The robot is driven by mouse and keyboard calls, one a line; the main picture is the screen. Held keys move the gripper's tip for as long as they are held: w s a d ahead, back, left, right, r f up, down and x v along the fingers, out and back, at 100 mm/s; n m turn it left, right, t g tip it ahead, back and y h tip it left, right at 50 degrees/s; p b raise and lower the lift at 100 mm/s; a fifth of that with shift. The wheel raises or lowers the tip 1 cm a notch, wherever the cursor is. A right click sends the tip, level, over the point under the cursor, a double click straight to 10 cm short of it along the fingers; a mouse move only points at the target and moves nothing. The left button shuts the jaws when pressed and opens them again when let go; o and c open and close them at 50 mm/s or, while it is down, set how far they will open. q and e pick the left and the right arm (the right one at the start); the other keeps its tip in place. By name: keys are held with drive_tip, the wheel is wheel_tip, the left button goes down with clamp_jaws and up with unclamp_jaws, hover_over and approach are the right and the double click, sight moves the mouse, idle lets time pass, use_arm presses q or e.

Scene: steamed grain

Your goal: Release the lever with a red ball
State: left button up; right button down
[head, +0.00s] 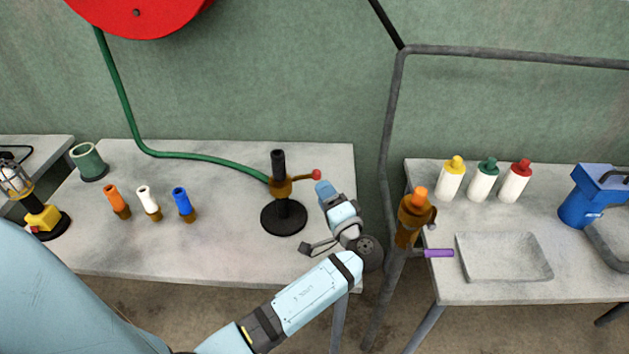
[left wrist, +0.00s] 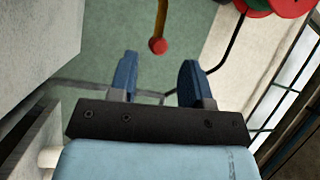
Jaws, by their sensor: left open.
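The lever's red ball (head: 316,174) sits at the end of a short brown arm on the brown valve (head: 280,187), which is mounted on a black stand (head: 284,217) on the left table. My left gripper (head: 322,187) is just right of and below the ball in the head view. In the left wrist view the red ball (left wrist: 158,46) is beyond the open blue fingers (left wrist: 157,78), roughly between them and apart from both. The gripper holds nothing. My right gripper is not in view.
A green hose (head: 190,155) runs to the valve. Orange (head: 117,201), white (head: 148,202) and blue (head: 183,204) nozzles stand on the left table (head: 240,255). A grey pipe (head: 391,130) with a brown valve (head: 410,220) rises right of my gripper.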

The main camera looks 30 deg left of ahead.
use_arm(q)
drive_tip(key=v, duration=0.4)
drive_tip(key=shift+s+d, duration=0.2)
drive_tip(key=shift+d, duration=0.15)
drive_tip(key=shift+f, duration=0.1)
